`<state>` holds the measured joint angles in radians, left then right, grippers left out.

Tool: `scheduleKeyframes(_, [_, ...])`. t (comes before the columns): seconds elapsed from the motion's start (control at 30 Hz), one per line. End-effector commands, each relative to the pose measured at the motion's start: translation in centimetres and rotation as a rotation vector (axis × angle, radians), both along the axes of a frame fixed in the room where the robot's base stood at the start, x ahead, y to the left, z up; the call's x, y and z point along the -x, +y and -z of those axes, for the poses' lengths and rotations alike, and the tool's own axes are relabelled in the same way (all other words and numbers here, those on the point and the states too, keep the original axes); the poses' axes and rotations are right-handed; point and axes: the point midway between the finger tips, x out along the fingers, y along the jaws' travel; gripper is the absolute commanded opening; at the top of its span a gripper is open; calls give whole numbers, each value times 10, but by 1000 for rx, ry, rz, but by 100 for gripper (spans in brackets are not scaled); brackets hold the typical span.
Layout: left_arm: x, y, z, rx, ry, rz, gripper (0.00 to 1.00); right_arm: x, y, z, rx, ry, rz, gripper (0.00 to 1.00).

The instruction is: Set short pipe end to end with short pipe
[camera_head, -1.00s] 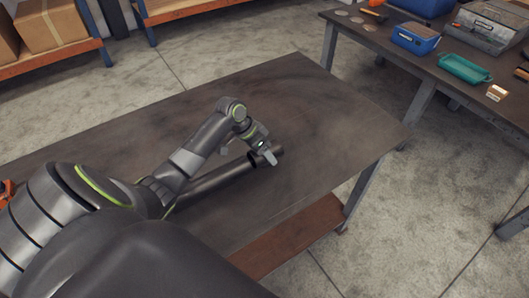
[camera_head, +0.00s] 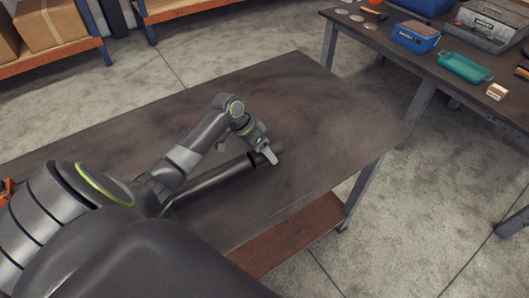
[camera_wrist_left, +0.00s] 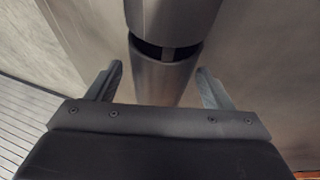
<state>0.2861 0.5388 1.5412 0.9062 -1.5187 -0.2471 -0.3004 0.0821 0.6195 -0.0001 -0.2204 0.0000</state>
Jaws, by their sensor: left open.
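One dark short pipe (camera_head: 212,182) lies on the table and runs from my arm toward the right. A second pipe's end (camera_head: 278,147) shows just beyond my left gripper (camera_head: 246,153). In the left wrist view the near pipe (camera_wrist_left: 163,82) and the far pipe (camera_wrist_left: 172,15) lie in line, with a dark gap and a small lighter piece between them. My left gripper (camera_wrist_left: 160,73) is open, one finger on each side of the near pipe, with space visible beside it. My wrist hides the joint in the head view. My right gripper is out of view.
The dark table (camera_head: 330,115) is clear beyond and to the right of the pipes. Another table at the upper right holds a blue box (camera_head: 415,38), a teal tray (camera_head: 465,68) and a grey toolbox (camera_head: 490,25). Shelves with cardboard boxes (camera_head: 52,22) stand at the upper left.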

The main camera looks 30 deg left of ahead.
Motion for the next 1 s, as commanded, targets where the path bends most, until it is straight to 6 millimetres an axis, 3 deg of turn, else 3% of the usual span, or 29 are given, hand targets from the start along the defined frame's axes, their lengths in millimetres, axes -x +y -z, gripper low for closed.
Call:
scheduleKeyframes(0.3, [17,26,-57,-8,-2,1,74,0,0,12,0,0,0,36])
scheduleKeyframes(0.5, [24,36,-83,-5,-1,0,74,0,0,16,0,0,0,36])
scheduleKeyframes(0.7, [28,39,-94,-2,-1,0,74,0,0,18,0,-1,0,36])
scheduleKeyframes(1.0, [28,40,-96,-1,0,0,74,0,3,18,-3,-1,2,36])
